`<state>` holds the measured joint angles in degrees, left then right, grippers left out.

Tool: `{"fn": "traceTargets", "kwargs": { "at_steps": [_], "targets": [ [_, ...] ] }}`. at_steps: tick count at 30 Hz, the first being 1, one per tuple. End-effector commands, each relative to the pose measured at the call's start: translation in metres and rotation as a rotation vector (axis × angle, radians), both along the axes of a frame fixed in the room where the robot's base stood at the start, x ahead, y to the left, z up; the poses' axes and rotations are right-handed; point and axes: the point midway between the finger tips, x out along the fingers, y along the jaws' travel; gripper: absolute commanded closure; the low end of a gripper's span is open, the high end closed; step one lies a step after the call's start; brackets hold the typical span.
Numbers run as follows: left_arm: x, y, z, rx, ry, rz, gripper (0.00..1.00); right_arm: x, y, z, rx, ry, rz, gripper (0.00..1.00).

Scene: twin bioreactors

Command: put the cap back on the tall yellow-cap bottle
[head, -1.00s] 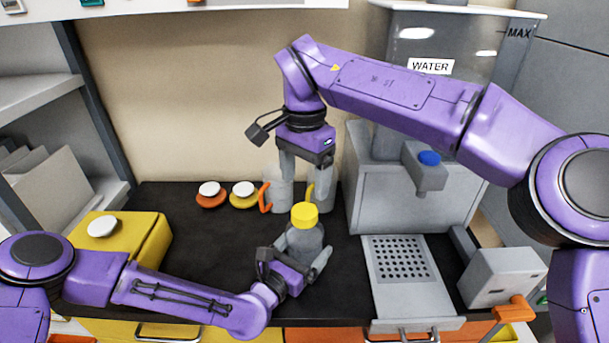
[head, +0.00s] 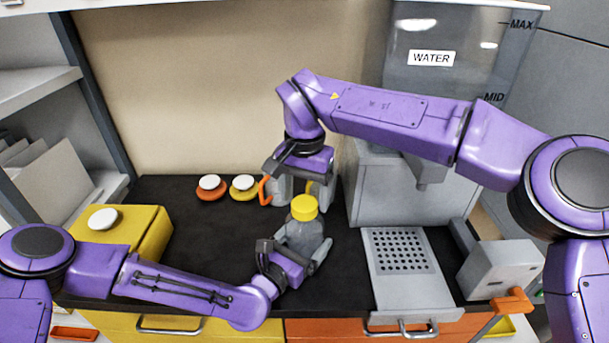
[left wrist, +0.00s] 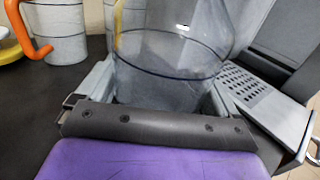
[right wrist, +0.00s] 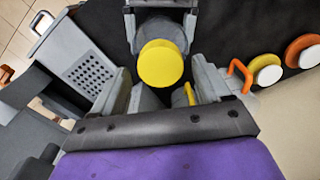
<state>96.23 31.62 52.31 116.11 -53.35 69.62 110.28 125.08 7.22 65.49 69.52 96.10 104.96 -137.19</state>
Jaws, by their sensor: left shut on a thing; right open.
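The tall bottle (head: 306,232) has a clear grey body and stands upright near the front of the black worktop. The yellow cap (head: 304,207) sits on its top; I cannot tell whether it is screwed down. My left gripper (head: 295,257) is shut around the bottle's body, which also shows between its fingers in the left wrist view (left wrist: 165,65). My right gripper (head: 305,188) is open and empty, just behind and above the cap. In the right wrist view the yellow cap (right wrist: 161,64) appears between and beyond its spread fingers, apart from them.
Two grey mugs, one with an orange handle (head: 265,190), stand behind the bottle. Two white-topped caps, orange (head: 210,188) and yellow (head: 243,188), lie left of them. A yellow box (head: 135,240) is at left; a perforated tray (head: 405,285) and water dispenser are at right.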

Motion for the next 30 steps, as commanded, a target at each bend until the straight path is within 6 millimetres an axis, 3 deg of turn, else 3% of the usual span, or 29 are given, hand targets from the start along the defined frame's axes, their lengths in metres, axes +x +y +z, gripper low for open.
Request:
{"fn": "traceTargets", "kwargs": {
  "at_steps": [6,14,15,20,26,30],
  "targets": [
    [-0.001,0.000,-0.003,0.003,0.005,0.000,0.91,0.000,0.000,-0.020,0.000,0.000,0.000,0.23],
    [-0.001,0.000,-0.003,0.003,0.005,0.000,0.91,0.000,0.000,-0.022,0.000,-0.001,-0.001,0.23],
    [-0.001,0.000,-0.003,0.002,0.006,0.000,0.91,0.000,0.000,-0.022,0.000,-0.001,-0.001,0.27],
    [-0.001,0.000,-0.003,0.002,0.006,0.000,0.91,0.000,0.000,-0.021,0.000,-0.001,-0.001,0.79],
    [-0.001,0.000,-0.003,0.002,0.006,0.000,0.91,0.000,0.000,-0.022,0.001,-0.001,-0.095,0.81],
    [-0.001,0.000,-0.003,0.002,0.006,0.000,0.91,0.000,0.000,-0.022,0.002,-0.001,-0.450,0.81]
  ]
}}
